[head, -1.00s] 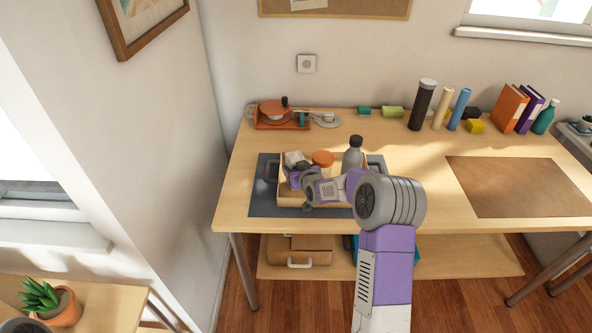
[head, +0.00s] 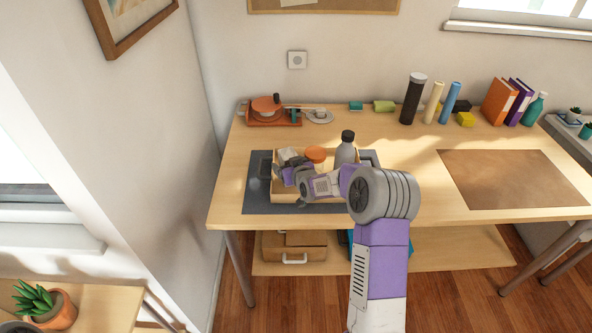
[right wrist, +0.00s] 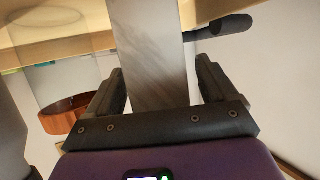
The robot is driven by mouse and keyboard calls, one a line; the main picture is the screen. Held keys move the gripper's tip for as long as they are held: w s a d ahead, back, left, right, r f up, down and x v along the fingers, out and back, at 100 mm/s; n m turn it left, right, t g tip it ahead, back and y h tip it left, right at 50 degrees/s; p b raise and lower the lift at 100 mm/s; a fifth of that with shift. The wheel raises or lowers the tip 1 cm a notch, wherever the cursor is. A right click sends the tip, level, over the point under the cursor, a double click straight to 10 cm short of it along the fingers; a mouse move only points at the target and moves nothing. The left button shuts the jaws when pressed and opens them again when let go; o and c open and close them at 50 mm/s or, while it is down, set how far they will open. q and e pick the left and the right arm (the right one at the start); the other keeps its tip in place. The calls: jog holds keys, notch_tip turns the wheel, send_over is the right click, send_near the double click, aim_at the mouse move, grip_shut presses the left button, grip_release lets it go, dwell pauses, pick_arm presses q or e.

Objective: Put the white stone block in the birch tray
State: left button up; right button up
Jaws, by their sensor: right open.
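The white stone block (head: 287,154) shows pale at the left end of the birch tray (head: 284,194); my arm hides part of both. In the right wrist view the pale grey block (right wrist: 153,65) stands between the two dark fingers of my right gripper (right wrist: 160,88). The fingers are open, with a visible gap on each side of the block. In the head view my right gripper (head: 287,174) is low over the left part of the tray. My left gripper is not in view.
An orange-lidded jar (head: 316,154) and a grey bottle (head: 346,149) stand close to the right of the block. A dark grey mat (head: 258,200) lies under the tray. The table's right has a brown mat (head: 515,180).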

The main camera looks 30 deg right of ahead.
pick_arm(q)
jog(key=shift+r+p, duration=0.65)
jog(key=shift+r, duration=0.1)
pick_arm(e)
jog(key=v, duration=1.1)
jog(key=shift+s, duration=0.3)
